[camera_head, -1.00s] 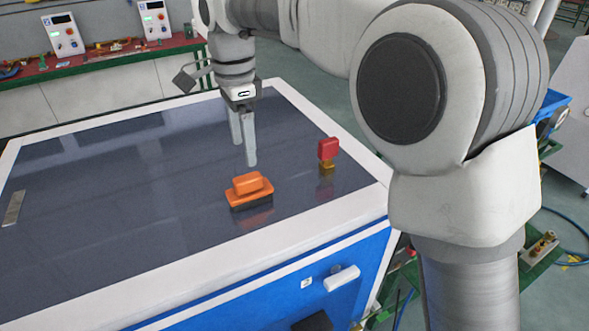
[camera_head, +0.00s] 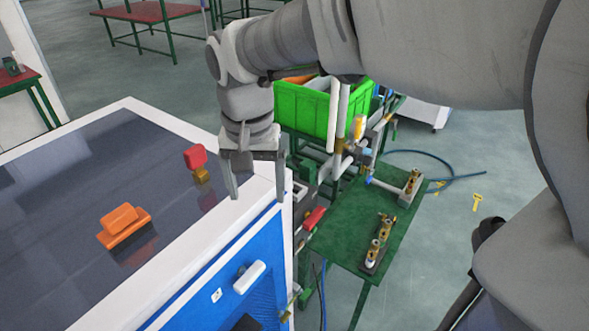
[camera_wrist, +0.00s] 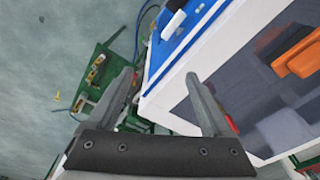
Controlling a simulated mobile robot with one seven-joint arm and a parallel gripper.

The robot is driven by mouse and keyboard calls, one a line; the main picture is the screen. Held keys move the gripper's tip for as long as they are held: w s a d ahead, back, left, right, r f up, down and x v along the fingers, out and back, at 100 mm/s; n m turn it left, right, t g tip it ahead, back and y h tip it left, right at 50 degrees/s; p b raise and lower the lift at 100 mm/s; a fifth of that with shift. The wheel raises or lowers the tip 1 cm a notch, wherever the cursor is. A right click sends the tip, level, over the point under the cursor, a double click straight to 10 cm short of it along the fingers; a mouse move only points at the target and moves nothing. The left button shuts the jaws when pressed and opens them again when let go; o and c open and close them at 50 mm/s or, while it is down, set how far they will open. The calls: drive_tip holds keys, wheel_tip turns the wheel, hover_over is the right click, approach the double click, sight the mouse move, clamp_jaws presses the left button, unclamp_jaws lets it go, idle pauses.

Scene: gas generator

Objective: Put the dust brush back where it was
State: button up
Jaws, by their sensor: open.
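The orange dust brush (camera_head: 122,222) with dark bristles lies on the dark top of the white and blue cabinet (camera_head: 70,180), bristles down. It shows partly at the right edge of the wrist view (camera_wrist: 298,52). My gripper (camera_head: 259,193) is open and empty, pointing down at the cabinet's right edge, to the right of the brush and clear of it. In the wrist view its two fingers (camera_wrist: 160,84) stand wide apart with the floor and the cabinet edge beyond.
A red and brass part (camera_head: 197,163) stands on the cabinet top between brush and gripper. Right of the cabinet are a green bench (camera_head: 350,235) with brass fittings, several pipes, and a green crate (camera_head: 305,108). A white handle (camera_head: 249,277) sticks out of the blue cabinet front.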

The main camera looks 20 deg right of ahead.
drive_tip(key=s+d+r+n+t, duration=0.2)
drive_tip(key=s+d+n+t, duration=0.1)
drive_tip(key=s+d, duration=0.6)
drive_tip(key=shift+s+n+t, duration=0.3)
drive_tip(key=shift+s+t, duration=0.5)
drive_tip(key=shift+s, duration=0.25)
drive_tip(key=shift+d, duration=0.15)
